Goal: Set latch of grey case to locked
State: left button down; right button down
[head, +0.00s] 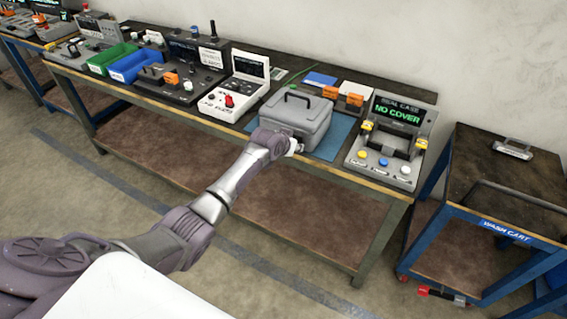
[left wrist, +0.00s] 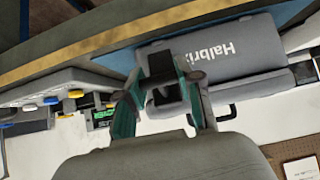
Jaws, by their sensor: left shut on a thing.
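The grey case (head: 297,115) stands closed on a blue mat (head: 334,143) on the workbench, its black handle on top. In the left wrist view, tilted by the camera, the case (left wrist: 255,80) shows white lettering on its front. My left gripper (head: 294,147) is at the front of the case, largely hidden by its own wrist in the head view. In the left wrist view, the green-padded fingers of the gripper (left wrist: 168,88) are shut on the dark latch (left wrist: 163,92) of the case. The fingers partly cover the latch, so I cannot tell its setting. My right gripper is out of view.
A seal case device (head: 393,140) reading "NO COVER" stands right of the case. A white panel with a red knob (head: 236,92) stands left of it. Blue (head: 139,65) and green bins (head: 108,57) are farther left. A wash cart (head: 500,200) stands at the right.

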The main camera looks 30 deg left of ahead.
pick_arm(q)
jog(key=shift+w+d+r+g, duration=0.1)
jog(key=shift+w+r+g, duration=0.3)
jog(key=shift+w, duration=0.1)
jog(key=shift+w+r+g, duration=0.2)
jog(key=shift+w+g, duration=0.45)
jog(key=shift+g, duration=0.35)
jog(key=shift+w+b, duration=0.1)
jog(key=shift+b, duration=0.2)
jog(key=shift+g, duration=0.3)
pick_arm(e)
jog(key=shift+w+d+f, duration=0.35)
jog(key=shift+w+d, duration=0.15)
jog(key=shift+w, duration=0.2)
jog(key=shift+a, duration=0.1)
pick_arm(q)
jog(key=c, duration=0.7)
grip_release()
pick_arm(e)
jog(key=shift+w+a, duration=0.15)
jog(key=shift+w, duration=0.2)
